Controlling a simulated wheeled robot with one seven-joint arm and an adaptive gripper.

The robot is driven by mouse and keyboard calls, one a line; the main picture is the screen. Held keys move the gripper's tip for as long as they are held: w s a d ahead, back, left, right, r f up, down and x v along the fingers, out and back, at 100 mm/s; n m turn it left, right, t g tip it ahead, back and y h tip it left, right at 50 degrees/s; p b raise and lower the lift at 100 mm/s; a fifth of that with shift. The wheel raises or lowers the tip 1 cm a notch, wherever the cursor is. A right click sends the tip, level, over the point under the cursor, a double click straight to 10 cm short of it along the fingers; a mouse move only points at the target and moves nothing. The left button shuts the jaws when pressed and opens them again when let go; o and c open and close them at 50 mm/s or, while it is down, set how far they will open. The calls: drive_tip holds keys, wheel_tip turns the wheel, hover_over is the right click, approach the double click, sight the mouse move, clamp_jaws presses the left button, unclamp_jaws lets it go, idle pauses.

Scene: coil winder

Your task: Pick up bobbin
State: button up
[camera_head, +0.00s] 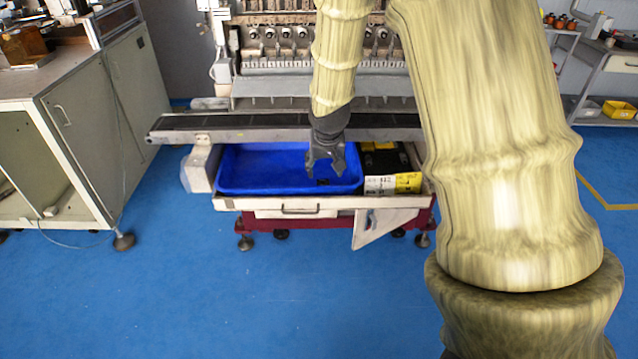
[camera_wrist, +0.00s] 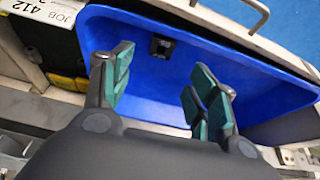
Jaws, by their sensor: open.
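A small dark object, likely the bobbin (camera_wrist: 162,46), lies on the floor of the blue bin (camera_wrist: 250,85) in the wrist view. It looks black with a paler spot; its exact shape is too small to tell. In the head view the dark object (camera_head: 323,182) shows near the right front part of the blue bin (camera_head: 250,172), just below my gripper (camera_head: 324,172). My gripper (camera_wrist: 160,75) is open and empty, pointing down over the bin. In the wrist view the object lies beyond the gap between the fingers, closer to the left finger, with no contact visible.
A conveyor rail (camera_head: 240,132) of the winding machine runs just behind and above the bin. A dark box with a white and yellow job label (camera_head: 393,184) stands right of the bin. A drawer front with a handle (camera_head: 300,208) is below it. Blue floor in front is clear.

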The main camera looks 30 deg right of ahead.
sight(323, 181)
drive_tip(key=x, duration=0.3)
drive_tip(key=shift+w+d+f, duration=0.1)
drive_tip(key=shift+d+f, duration=0.05)
drive_tip(key=shift+f, duration=0.1)
drive_tip(key=shift+a+p+x, duration=0.15)
drive_tip(key=shift+p+x, duration=0.15)
drive_tip(key=shift+x, duration=1.1)
drive_tip(key=shift+a+p+x, duration=0.1)
drive_tip(key=shift+p+x, duration=0.15)
drive_tip(key=shift+x, duration=1.15)
drive_tip(key=c, duration=0.8)
drive_tip(key=shift+r+b, duration=0.45)
drive_tip(key=shift+r, duration=4.55)
